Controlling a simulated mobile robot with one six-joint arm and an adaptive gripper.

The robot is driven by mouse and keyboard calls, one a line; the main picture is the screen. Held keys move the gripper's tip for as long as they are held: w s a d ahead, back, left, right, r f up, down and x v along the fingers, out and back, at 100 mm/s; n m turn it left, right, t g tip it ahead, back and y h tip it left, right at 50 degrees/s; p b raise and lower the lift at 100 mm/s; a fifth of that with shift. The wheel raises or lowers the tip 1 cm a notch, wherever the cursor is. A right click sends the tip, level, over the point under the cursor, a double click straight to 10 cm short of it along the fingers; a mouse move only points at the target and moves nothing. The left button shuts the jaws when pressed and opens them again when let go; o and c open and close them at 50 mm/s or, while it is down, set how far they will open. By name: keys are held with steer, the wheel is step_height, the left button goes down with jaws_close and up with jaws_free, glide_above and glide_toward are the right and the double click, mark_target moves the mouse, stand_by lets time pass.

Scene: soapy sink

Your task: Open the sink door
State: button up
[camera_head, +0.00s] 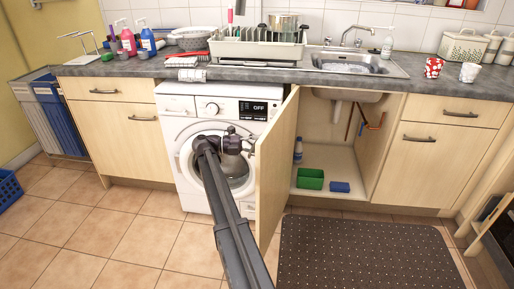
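The sink door (276,165) is a pale wooden panel below the counter. It stands swung out toward the camera, hinged on the left side of the sink cabinet (325,150), whose inside is in view. My gripper (249,144) is on the left of the door, in front of the washing machine, its end close to the door's outer face. Its fingers are small and dark here; I cannot tell whether they touch the door or are open or shut. The door's handle is not visible.
Inside the cabinet are a green box (310,179), a blue item (340,187) and a bottle (298,150). A washing machine (177,104) stands left of the door. A dark dotted mat (365,250) lies on the floor in front of the cabinet.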

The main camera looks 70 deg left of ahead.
steer(key=v, duration=1.1)
steer(key=shift+s, duration=0.4)
steer(key=shift+w+r, duration=0.1)
